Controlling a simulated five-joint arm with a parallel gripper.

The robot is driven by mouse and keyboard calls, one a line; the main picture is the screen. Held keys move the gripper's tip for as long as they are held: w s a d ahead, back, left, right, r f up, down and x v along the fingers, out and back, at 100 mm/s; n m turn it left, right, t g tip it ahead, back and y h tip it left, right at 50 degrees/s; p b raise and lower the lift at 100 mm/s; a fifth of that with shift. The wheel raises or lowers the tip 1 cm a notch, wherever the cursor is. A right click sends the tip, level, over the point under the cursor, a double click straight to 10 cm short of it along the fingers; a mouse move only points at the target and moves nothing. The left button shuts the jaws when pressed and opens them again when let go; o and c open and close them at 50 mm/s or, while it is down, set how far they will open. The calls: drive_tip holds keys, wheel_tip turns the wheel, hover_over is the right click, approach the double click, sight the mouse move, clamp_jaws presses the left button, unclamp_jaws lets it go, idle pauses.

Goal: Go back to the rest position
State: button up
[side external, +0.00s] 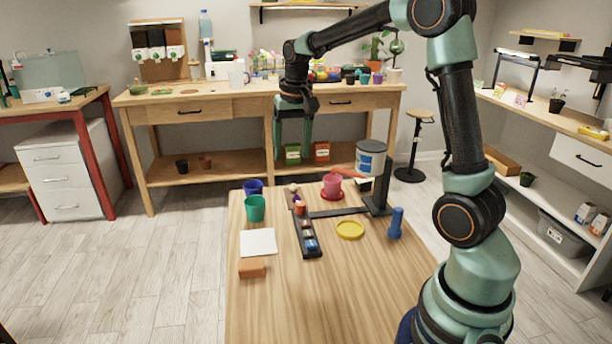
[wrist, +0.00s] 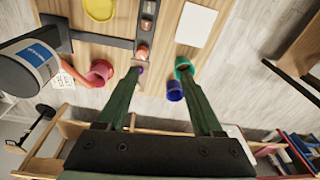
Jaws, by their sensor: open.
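My gripper (side external: 293,142) hangs fingers down in the air above the far end of the small wooden table (side external: 290,310), in front of the back bench. Its two green fingers are apart and nothing is between them. In the wrist view my gripper (wrist: 160,76) also shows open and empty, with its fingers spread over the table's far edge. It touches no object. My arm reaches up from the table's right side and bends over toward the back left.
Below stand a blue pot (side external: 253,186), a green pot (side external: 256,208), a pink pot (side external: 332,183) and a black rail (side external: 306,240) holding small items. A yellow saucer (side external: 350,230), blue bottle-like object (side external: 396,224), white sheet (side external: 258,242) and orange block (side external: 252,267) lie nearer. The front of the table is clear.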

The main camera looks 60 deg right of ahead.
drive_tip(key=s+a+r+n+t, duration=0.3)
drive_tip(key=s+a+n, duration=0.4)
drive_tip(key=s+a, duration=0.7)
drive_tip(key=shift+s+r+t, duration=0.2)
drive_tip(key=shift+t, duration=0.4)
